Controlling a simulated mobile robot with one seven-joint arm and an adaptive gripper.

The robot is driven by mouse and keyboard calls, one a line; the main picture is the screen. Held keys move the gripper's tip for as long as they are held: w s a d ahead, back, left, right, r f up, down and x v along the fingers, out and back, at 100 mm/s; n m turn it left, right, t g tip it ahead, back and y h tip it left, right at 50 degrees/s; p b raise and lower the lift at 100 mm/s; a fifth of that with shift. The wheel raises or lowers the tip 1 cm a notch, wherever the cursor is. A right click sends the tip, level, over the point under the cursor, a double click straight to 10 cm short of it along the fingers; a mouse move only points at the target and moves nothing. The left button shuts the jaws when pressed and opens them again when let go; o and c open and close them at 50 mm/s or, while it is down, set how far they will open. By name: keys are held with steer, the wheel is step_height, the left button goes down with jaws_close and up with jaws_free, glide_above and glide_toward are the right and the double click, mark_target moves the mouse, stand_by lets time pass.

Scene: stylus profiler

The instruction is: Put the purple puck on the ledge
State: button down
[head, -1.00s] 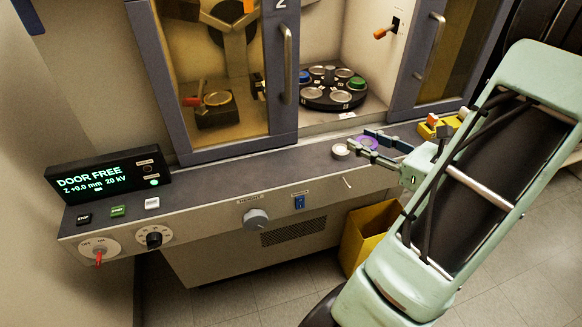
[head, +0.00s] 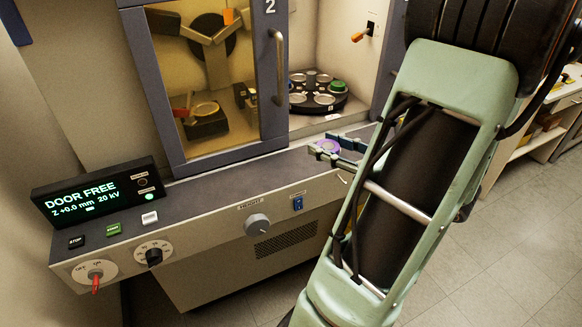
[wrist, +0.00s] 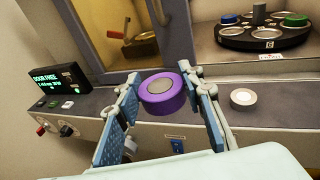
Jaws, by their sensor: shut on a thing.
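The purple puck (wrist: 163,94) has a grey disc in its top and sits upright between the two blue-padded fingers of my gripper (wrist: 166,112). The fingers are shut on its sides. In the head view the puck (head: 328,146) shows between the fingertips, over the right part of the dark grey ledge (head: 225,168) along the machine's front. I cannot tell exactly how high it is above the ledge. A white round piece (wrist: 243,97) lies on the ledge to the right of my gripper; in the head view I cannot make it out.
A glazed door (head: 215,85) with a long handle stands behind the ledge. A black carousel (head: 318,100) with a green puck (head: 338,86) is in the bay on the right. Display, buttons and knobs are on the left, where a stretch of ledge is bare.

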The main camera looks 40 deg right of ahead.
steer(key=w+a+f, duration=0.2)
steer(key=w+f, duration=0.2)
steer(key=w, duration=0.5)
steer(key=b, duration=0.2)
glide_above(283, 170)
steer(key=f, duration=0.5)
steer(key=shift+s+f, duration=0.1)
steer(key=shift+s, duration=0.15)
steer(key=shift+w+f, duration=0.15)
steer(key=shift+f, duration=0.8)
steer(key=shift+w+f, duration=0.15)
steer(key=shift+f, duration=0.8)
steer(key=shift+f, duration=0.1)
steer(key=shift+f+b, duration=0.15)
steer(key=shift+b, duration=0.25)
steer(key=c, duration=1.3)
jaws_free()
